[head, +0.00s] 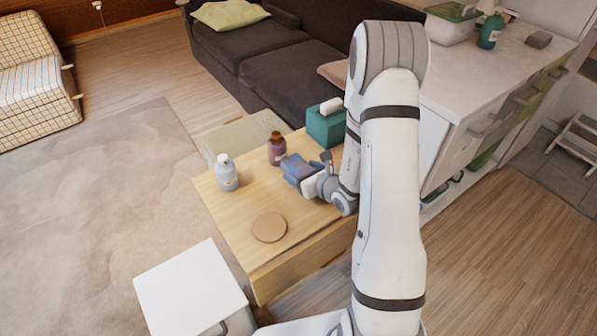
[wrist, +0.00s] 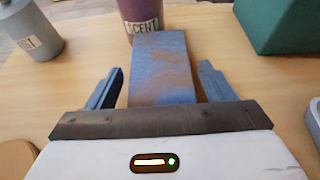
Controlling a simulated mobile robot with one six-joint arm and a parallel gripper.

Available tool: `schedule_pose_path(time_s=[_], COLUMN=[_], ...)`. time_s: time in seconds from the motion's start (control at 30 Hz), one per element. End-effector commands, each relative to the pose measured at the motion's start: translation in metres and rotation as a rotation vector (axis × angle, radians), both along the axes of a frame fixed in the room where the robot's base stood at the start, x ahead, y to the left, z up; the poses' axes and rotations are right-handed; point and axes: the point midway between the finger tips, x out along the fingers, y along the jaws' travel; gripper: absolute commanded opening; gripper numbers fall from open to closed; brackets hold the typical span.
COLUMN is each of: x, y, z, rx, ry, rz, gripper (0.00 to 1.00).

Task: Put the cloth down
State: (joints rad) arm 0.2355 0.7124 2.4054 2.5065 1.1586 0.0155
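The cloth is a folded blue strip with brownish patches (wrist: 162,68). In the wrist view it lies lengthwise between the two fingers of my gripper (wrist: 160,80), with a visible gap on each side. My gripper is open, and neither finger touches the cloth. In the head view my gripper (head: 298,176) is low over the right half of the wooden table (head: 235,215), with the blue cloth (head: 294,164) at its tip. The cloth appears to rest on the tabletop, though its underside and near end are hidden.
A purple bottle (head: 277,150) stands just beyond the cloth. A grey-blue bottle (head: 227,173) is to the left, and a teal tissue box (head: 326,124) is behind on the right. A round brown coaster (head: 269,227) lies in front. The table's left front is clear.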

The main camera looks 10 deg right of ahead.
Motion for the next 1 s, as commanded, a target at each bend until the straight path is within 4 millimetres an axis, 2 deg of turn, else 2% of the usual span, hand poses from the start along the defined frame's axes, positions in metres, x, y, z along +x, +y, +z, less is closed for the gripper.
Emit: schedule_pose_path(time_s=[0.07, 0.47, 0.77, 1.0], x=[0.0, 0.0, 0.0, 0.0], y=[0.0, -0.001, -0.001, -0.001], z=[0.0, 0.0, 0.004, 0.028], rx=[0.0, 0.0, 0.0, 0.0], ry=[0.0, 0.0, -0.001, -0.003], rz=[0.0, -0.001, -0.001, -0.001], gripper=[0.69, 0.37, 0.35, 0.35])
